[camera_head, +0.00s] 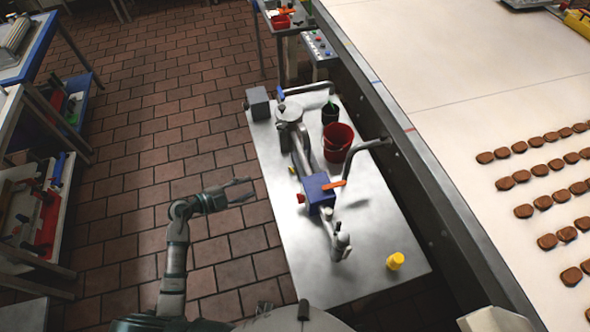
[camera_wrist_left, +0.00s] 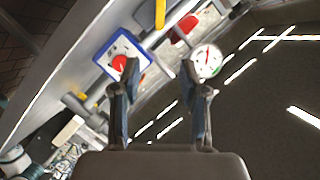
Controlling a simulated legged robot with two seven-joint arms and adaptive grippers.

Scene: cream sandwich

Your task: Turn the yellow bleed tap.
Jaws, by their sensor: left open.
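A small yellow piece (camera_head: 395,261) stands near the front right corner of the metal table, but I cannot tell if it is the bleed tap. In the left wrist view a yellow bar (camera_wrist_left: 160,14) shows at the top, cut off by the edge; it may be the tap's handle. My left gripper (camera_head: 246,190) is over the brick floor, left of the table and apart from the pipework. It is open and empty. The left wrist view shows its two fingers (camera_wrist_left: 157,75) spread apart. My right gripper is not in view.
The metal table (camera_head: 375,215) carries pipework with a blue box (camera_head: 318,190), an orange lever (camera_head: 334,185) and a red bucket (camera_head: 338,142). A white round gauge (camera_wrist_left: 207,58) shows in the wrist view. A conveyor (camera_head: 430,60) with brown pieces runs at right.

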